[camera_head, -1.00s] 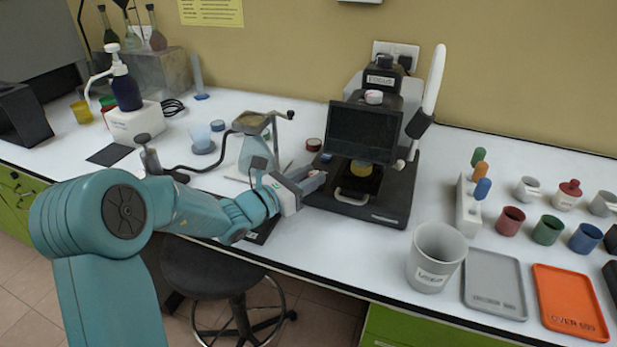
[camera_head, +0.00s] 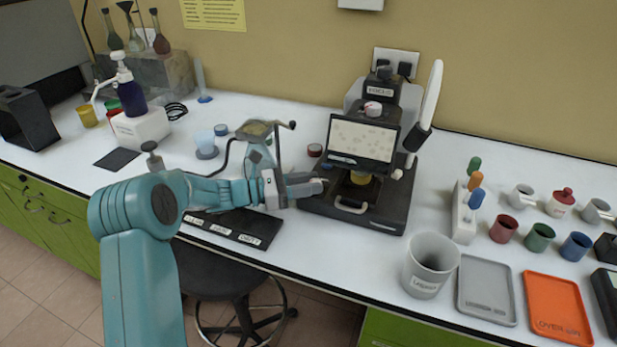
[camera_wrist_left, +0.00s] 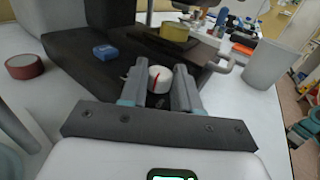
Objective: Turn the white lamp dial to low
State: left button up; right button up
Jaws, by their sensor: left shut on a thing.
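The white lamp dial (camera_wrist_left: 159,78) has a red mark line on top and shows between my fingers in the left wrist view. It sits at the front left of the dark microscope base (camera_head: 385,215). My left gripper (camera_head: 318,186) reaches it from the left and is shut on it, one finger on each side; the fingers also show in the left wrist view (camera_wrist_left: 160,86). In the head view my gripper hides the dial. The microscope screen (camera_head: 362,143) is lit, with pale spots on it. I cannot read any dial setting marks. My right gripper is not in view.
A red-brown roll (camera_wrist_left: 24,66) lies left of the base. A grey cup (camera_head: 430,262) and grey and orange trays (camera_head: 557,318) stand at the right.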

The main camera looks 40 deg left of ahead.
pick_arm(q)
jog(key=shift+w+a+m+g+h+p, duration=0.15)
jog(key=shift+m+g+h+p, duration=0.2)
jog(key=shift+m+g+h, duration=0.8)
jog(key=shift+w+m+g+h+p, duration=0.1)
jog(key=shift+m+g+h+p, duration=0.25)
jog(key=shift+m+g+h, duration=0.75)
jog(key=shift+g, duration=0.55)
jog(key=o, duration=1.1)
jog(key=shift+c, duration=0.2)
jog(key=shift+n+t+y, duration=0.25)
jog(key=shift+t+y, duration=0.05)
jog(key=shift+y, duration=0.05)
